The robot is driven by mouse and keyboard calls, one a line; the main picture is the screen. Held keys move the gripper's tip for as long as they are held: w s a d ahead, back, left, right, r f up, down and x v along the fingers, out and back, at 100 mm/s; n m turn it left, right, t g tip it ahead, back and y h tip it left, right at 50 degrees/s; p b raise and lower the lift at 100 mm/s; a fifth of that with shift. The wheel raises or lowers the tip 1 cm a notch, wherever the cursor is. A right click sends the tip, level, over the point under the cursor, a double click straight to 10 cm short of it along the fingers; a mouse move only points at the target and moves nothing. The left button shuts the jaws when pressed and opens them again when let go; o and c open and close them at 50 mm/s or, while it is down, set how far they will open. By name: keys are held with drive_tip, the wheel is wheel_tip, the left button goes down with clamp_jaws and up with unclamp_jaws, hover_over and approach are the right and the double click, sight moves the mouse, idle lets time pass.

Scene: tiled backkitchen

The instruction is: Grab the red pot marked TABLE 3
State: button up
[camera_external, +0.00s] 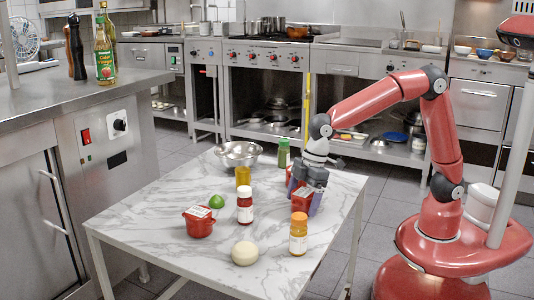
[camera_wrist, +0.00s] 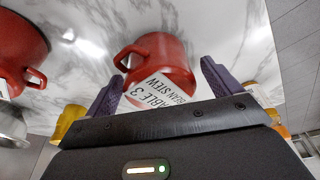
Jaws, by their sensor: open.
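The red pot marked TABLE 3 (camera_wrist: 158,48) shows in the wrist view with a white label that also reads BEAN STEW. It has a loop handle on its left side. It lies between and just beyond the fingertips. My gripper (camera_wrist: 163,70) is open, with one purple finger toward each side of this pot. In the external view my gripper (camera_external: 307,206) points down over the right part of the marble table, at a red pot (camera_external: 301,201) partly hidden by the fingers. I cannot tell whether the fingers touch it.
Another red pot (camera_wrist: 18,45) is left in the wrist view. A labelled red pot (camera_external: 199,222) stands front left on the marble table (camera_external: 150,220). A red bottle (camera_external: 245,206), orange-yellow bottle (camera_external: 298,234), pale ball (camera_external: 245,253), lime (camera_external: 216,201), green-capped jar (camera_external: 283,153) and metal bowl (camera_external: 238,154) stand around.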

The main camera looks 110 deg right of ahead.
drive_tip(key=shift+w+f, duration=0.1)
drive_tip(key=shift+f, duration=0.35)
drive_tip(key=shift+c, duration=0.2)
drive_tip(key=c, duration=1.2)
drive_tip(key=shift+r, duration=0.1)
